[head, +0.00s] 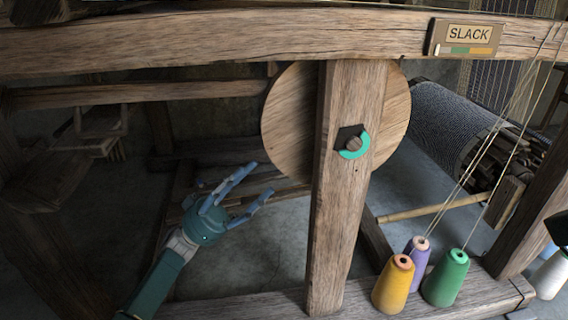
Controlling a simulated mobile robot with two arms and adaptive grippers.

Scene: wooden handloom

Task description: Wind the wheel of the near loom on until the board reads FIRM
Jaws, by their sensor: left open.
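The wooden wheel (291,122) of the near loom is a plain round disc. It sits behind an upright post (345,215), which hides its middle. A teal and dark ring with a round hub (354,144) is on the post's face. The board (467,37) on the top beam reads SLACK, with a white, green and orange strip under the word. My left gripper (257,182) is open and empty, left of the post and below the wheel's lower left rim, apart from it in the picture.
Yellow (393,284), purple (417,261) and green (446,278) thread cones stand on the lower beam right of the post, with threads running up. A dark cloth roll (440,120) lies behind. Floor shows left of my left gripper.

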